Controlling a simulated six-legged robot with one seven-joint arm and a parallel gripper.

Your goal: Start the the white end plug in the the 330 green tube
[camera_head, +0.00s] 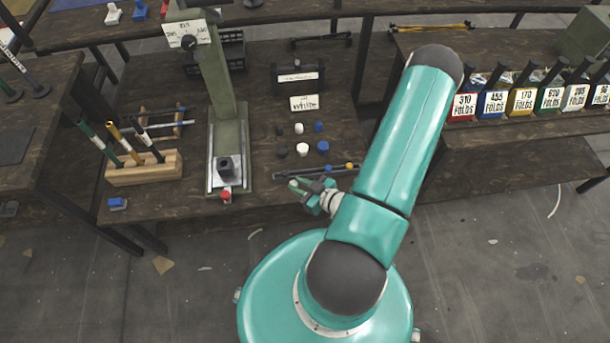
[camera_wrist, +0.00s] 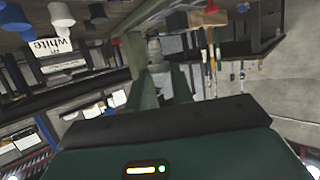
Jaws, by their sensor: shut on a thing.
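My gripper (camera_head: 300,187) is low over the front of the bench, right of the press, shut on a small pale piece (camera_head: 293,184) that looks like the white end plug. In the wrist view the fingers (camera_wrist: 165,82) point up the picture, with a grey-white piece (camera_wrist: 154,50) beyond or between them; I cannot tell which. The green tube (camera_head: 93,139) leans in a wooden rack (camera_head: 145,170) on the left, beside a yellow one and a black one. No 330 mark is readable on it. The gripper is well apart from the tube.
The green press (camera_head: 215,85) with its red knob (camera_head: 225,195) stands between gripper and rack. Loose white (camera_head: 302,149), blue (camera_head: 323,147) and black plugs (camera_head: 282,153) stand behind the gripper, before a "white" sign (camera_head: 304,103). A blue block (camera_head: 118,204) lies front left. Labelled bins (camera_head: 493,102) stand right.

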